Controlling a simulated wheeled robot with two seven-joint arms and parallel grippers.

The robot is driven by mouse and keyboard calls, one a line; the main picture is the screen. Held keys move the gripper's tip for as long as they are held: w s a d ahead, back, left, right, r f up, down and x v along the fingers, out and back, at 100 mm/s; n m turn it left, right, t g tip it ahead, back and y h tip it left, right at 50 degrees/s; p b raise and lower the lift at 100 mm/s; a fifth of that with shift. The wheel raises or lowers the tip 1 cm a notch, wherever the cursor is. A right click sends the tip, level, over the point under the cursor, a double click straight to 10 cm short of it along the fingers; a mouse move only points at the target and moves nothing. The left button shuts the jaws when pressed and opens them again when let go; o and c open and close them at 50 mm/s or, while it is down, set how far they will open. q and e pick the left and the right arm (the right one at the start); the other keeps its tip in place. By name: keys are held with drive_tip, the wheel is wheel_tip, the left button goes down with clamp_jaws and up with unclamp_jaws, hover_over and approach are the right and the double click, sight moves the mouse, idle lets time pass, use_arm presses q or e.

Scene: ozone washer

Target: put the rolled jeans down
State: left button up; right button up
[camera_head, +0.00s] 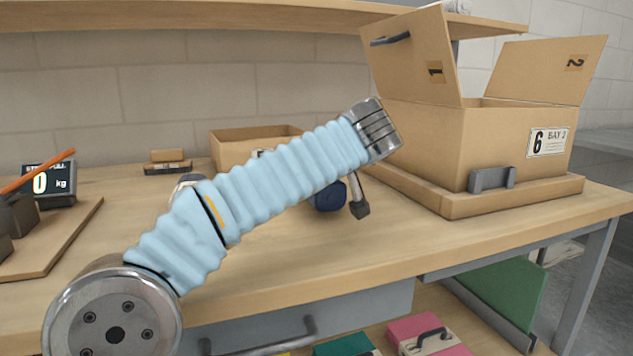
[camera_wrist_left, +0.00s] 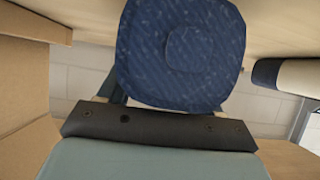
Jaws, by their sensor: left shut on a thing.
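The rolled jeans (camera_head: 328,197) are a dark blue roll, mostly hidden behind my left arm in the head view. In the left wrist view the speckled denim roll (camera_wrist_left: 180,50) fills the upper middle, with one rounded end facing the camera. My left gripper (camera_head: 358,208) is shut on the jeans; only a dark finger shows beside them in the head view. The jeans are over the wooden bench (camera_head: 300,255), left of the large carton; I cannot tell whether they touch the bench top. My right gripper is not in view.
The open carton (camera_head: 420,140), marked 6, stands on a wooden base at the right. A low cardboard box (camera_head: 225,150) is behind my arm. A scale display (camera_head: 50,183) reads 0 kg at the left. A dark and white object (camera_head: 188,182) is partly hidden. The front of the bench is clear.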

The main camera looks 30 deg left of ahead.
use_arm(q)
drive_tip(key=shift+s+f, duration=0.1)
drive_tip(key=shift+f, duration=0.45)
drive_tip(key=o, duration=1.3)
drive_tip(key=shift+f, duration=0.15)
drive_tip(key=shift+o, duration=0.2)
drive_tip(key=shift+r, duration=0.25)
drive_tip(key=v, duration=1.2)
drive_tip(key=shift+f+p, duration=0.15)
drive_tip(key=shift+p, duration=0.2)
